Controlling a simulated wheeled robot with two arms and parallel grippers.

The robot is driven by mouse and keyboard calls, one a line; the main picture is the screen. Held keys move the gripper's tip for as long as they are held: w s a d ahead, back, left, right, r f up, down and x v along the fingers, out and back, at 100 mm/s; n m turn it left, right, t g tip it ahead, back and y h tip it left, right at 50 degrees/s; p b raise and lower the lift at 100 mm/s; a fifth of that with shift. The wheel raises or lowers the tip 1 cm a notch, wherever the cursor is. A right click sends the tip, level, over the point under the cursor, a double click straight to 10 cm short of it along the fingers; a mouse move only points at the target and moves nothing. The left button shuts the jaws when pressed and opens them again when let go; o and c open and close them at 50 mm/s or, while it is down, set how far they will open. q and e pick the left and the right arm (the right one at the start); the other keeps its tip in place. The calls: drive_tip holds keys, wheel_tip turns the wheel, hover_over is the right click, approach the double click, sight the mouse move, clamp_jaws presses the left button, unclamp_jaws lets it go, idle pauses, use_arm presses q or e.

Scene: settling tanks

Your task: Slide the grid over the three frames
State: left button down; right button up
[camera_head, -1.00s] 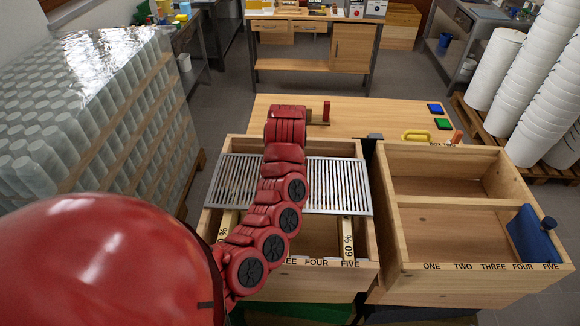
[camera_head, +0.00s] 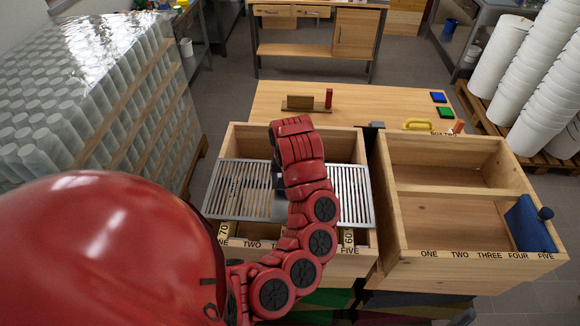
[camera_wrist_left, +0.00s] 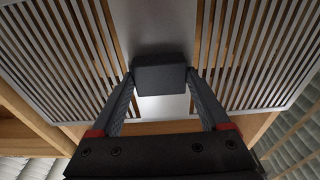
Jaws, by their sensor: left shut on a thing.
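The grid (camera_head: 240,195) is a slotted metal plate lying across the left wooden box (camera_head: 240,135), over its middle and front part, its sides reaching the box's side walls. In the left wrist view the grid (camera_wrist_left: 70,60) has a dark block-shaped handle (camera_wrist_left: 160,73) at its middle. My left gripper (camera_wrist_left: 160,82) is shut on this handle; in the head view my red arm hides most of it. Two pale frame ends show in front of the grid, one marked 70 (camera_head: 223,231) by slot ONE, one marked 60 (camera_head: 348,238) by slot FIVE. My arm hides the middle slots. My right gripper is not in view.
A second wooden box (camera_head: 440,213) stands close on the right, with a blue tool (camera_head: 530,225) at its right wall. Behind, the wooden table (camera_head: 375,104) holds a small wooden stand (camera_head: 300,103), a yellow handle (camera_head: 417,124) and coloured pads. Wrapped jars (camera_head: 90,100) stand left.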

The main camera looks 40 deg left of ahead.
use_arm(q)
drive_tip(key=shift+s+d, duration=0.5)
drive_tip(key=shift+s, duration=0.3)
drive_tip(key=shift+s+d, duration=0.45)
drive_tip(key=shift+s, duration=0.35)
drive_tip(key=shift+s+d, duration=0.5)
drive_tip(key=shift+s, duration=0.3)
unclamp_jaws()
